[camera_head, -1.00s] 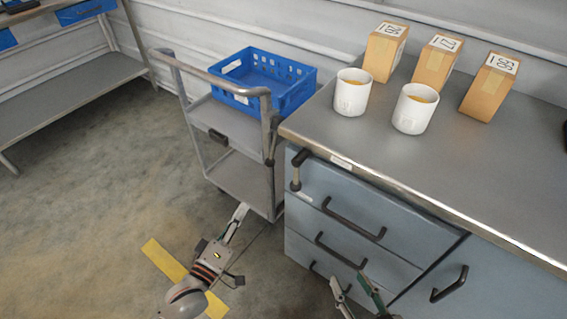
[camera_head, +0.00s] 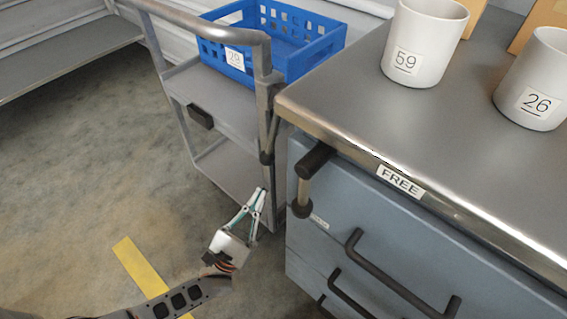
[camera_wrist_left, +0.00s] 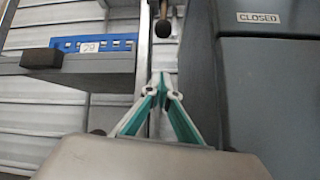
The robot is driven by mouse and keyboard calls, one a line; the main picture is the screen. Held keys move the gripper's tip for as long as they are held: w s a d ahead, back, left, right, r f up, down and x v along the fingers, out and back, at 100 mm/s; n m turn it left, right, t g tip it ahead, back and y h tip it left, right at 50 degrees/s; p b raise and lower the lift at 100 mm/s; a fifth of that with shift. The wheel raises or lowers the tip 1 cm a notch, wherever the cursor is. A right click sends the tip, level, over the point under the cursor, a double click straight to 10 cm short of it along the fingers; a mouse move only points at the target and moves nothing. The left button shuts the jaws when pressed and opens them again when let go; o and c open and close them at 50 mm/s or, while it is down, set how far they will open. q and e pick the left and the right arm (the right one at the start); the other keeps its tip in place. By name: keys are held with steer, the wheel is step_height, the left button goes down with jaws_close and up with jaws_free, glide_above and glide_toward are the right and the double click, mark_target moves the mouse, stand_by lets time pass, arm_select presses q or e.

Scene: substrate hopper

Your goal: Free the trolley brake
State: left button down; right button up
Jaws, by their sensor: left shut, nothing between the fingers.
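The grey trolley (camera_head: 215,93) stands left of the cabinet. A thin lever with a dark knob (camera_head: 267,157) hangs down its near right post; it looks like the brake lever. The knob also shows in the left wrist view (camera_wrist_left: 163,28), above the fingertips. My left gripper (camera_head: 262,192) is shut and empty, its tips just below the knob and apart from it. It points upward between trolley and cabinet in the left wrist view (camera_wrist_left: 160,78). My right gripper is out of view.
A blue crate (camera_head: 238,58) sits on the trolley's top. The blue-grey cabinet (camera_head: 400,240) stands close on the right, with a black-handled lever (camera_head: 314,160) at its corner. A "FREE" label (camera_head: 400,181) is on the worktop edge. White cups (camera_head: 425,45) stand on top. Left floor is open.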

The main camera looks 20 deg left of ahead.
mark_target(272, 163)
arm_select(q)
steer(key=shift+w+a+f+n+t, duration=0.1)
steer(key=shift+w+a+n+t, duration=0.15)
steer(key=shift+n, duration=0.25)
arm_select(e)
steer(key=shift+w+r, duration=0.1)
arm_select(q)
steer(key=shift+d, duration=0.1)
steer(key=w+r, duration=0.1)
steer(key=r, duration=0.1)
steer(key=w+d+r+p, duration=0.1)
steer(key=w+r, duration=0.1)
steer(key=r, duration=0.1)
steer(key=w+r, duration=0.1)
steer(key=r, duration=0.2)
steer(key=shift+w+d+p, duration=0.3)
steer(key=shift+w+d, duration=0.05)
steer(key=shift+w, duration=0.05)
steer(key=shift+s+a+r, duration=0.1)
steer(key=shift+s+r, duration=0.25)
steer(key=shift+s, duration=0.3)
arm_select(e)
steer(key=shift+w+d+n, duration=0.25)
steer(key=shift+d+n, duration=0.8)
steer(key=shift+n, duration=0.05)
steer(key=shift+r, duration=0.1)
